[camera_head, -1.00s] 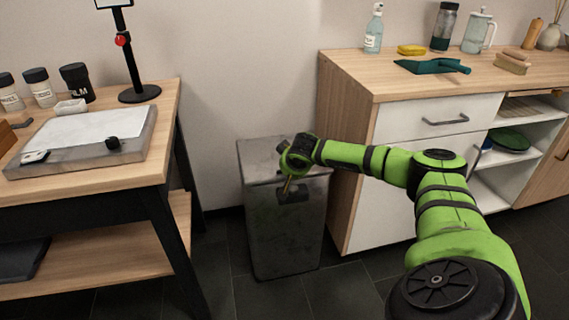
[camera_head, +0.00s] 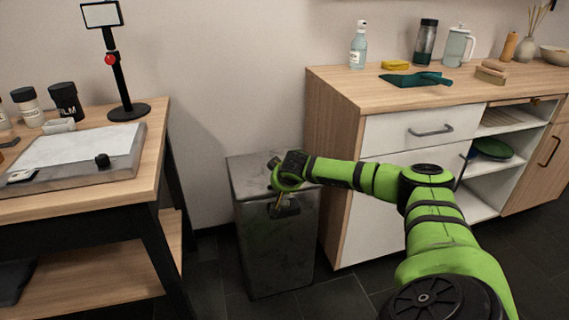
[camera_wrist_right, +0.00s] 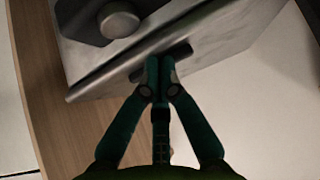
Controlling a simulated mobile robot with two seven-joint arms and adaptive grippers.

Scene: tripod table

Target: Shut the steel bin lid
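The steel bin (camera_head: 275,255) stands on the floor between the table and the cabinet. Its grey lid (camera_head: 245,168) lies about level across the top in the head view; whether a gap is left under it is hard to tell. My right gripper (camera_head: 273,210) points down at the bin's upper front, partly hidden by my wrist. In the right wrist view the fingertips of my right gripper (camera_wrist_right: 160,78) are together, close to a dark tab at the steel edge (camera_wrist_right: 183,51). I cannot tell whether they touch it. My left gripper is out of view.
The wooden cabinet (camera_head: 335,185) stands close on the bin's right. The table (camera_head: 150,190) with a light panel (camera_head: 75,150) and stand (camera_head: 122,85) is on the left. Dark floor (camera_head: 215,270) is free between table and bin.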

